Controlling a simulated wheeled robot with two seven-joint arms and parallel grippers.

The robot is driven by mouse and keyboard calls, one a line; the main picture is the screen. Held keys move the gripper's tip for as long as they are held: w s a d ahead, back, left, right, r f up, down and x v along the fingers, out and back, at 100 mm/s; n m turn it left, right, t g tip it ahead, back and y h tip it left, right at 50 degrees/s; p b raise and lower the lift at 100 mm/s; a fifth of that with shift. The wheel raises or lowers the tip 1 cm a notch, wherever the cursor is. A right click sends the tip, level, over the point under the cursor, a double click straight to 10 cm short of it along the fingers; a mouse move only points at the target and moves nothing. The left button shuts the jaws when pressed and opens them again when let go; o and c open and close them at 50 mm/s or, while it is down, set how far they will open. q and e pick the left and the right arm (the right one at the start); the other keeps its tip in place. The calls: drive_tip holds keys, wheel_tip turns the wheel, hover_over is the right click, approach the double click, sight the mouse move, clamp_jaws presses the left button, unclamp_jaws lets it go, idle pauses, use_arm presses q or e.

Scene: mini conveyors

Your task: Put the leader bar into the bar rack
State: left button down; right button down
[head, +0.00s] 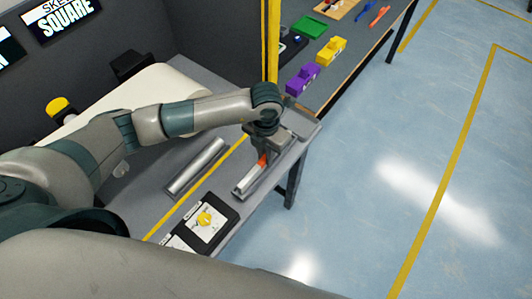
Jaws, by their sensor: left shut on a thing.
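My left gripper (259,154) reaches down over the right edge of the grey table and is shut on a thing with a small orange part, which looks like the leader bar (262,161). Most of the held thing is hidden by the gripper. Directly under it lies a long narrow grey metal holder, which looks like the bar rack (242,190), running along the table edge. I cannot tell whether the held thing touches the rack. My right gripper is not in view.
A silver bar or roller (197,167) lies left of the rack. A yellow post (271,40) rises behind. A farther bench holds purple (303,79) and yellow (331,51) blocks. The floor at right is clear.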

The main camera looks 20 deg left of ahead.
use_arm(q)
drive_tip(key=shift+f, duration=0.15)
drive_tip(key=c, duration=1.7)
unclamp_jaws()
drive_tip(key=shift+c, duration=0.2)
drive_tip(key=shift+r, duration=0.25)
drive_tip(key=shift+r+b, duration=0.3)
wheel_tip(320, 180, up, 11)
drive_tip(key=b, duration=0.4)
drive_tip(key=shift+r, duration=0.15)
